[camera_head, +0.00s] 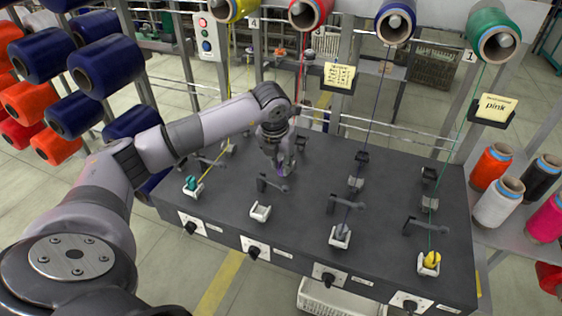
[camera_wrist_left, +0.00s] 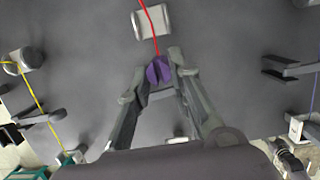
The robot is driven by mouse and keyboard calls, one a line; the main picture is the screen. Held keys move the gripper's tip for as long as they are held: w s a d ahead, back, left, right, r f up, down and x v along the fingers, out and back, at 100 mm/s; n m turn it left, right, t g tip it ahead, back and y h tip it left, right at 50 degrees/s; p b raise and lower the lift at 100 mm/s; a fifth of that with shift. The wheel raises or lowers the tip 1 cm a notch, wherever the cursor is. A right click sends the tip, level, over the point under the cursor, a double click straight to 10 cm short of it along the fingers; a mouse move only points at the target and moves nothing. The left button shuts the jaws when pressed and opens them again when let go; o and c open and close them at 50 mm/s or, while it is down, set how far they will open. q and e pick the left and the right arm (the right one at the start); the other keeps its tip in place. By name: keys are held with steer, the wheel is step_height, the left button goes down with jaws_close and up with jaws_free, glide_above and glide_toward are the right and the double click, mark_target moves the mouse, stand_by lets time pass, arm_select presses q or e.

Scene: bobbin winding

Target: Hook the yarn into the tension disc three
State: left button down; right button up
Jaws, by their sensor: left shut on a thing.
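My left gripper (camera_head: 281,170) is low over the dark machine top (camera_head: 320,165). In the left wrist view, its two fingers (camera_wrist_left: 158,85) are shut on a small purple bobbin (camera_wrist_left: 158,70). A red yarn (camera_wrist_left: 153,30) runs from the bobbin to the top edge of that view. It passes at a light grey block (camera_wrist_left: 152,22), which appears to be tension disc three; whether the yarn is hooked in it I cannot tell. In the head view, a dark guide (camera_head: 300,143) stands just right of my gripper, beneath the red spool (camera_head: 310,10). My right gripper is not in view.
The third station's white holder (camera_head: 260,211) is empty, with a dark lever (camera_head: 271,185) behind it. Neighbouring stations hold a teal bobbin (camera_head: 191,184), a grey bobbin (camera_head: 341,231) and a yellow bobbin (camera_head: 432,259). Yellow, dark and green yarns run down to them.

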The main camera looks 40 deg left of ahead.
arm_select(q)
steer(key=p+v, duration=0.2)
steer(key=v, duration=0.3)
steer(key=shift+w+p, duration=0.15)
steer(key=shift+p, duration=0.25)
stand_by(0.7)
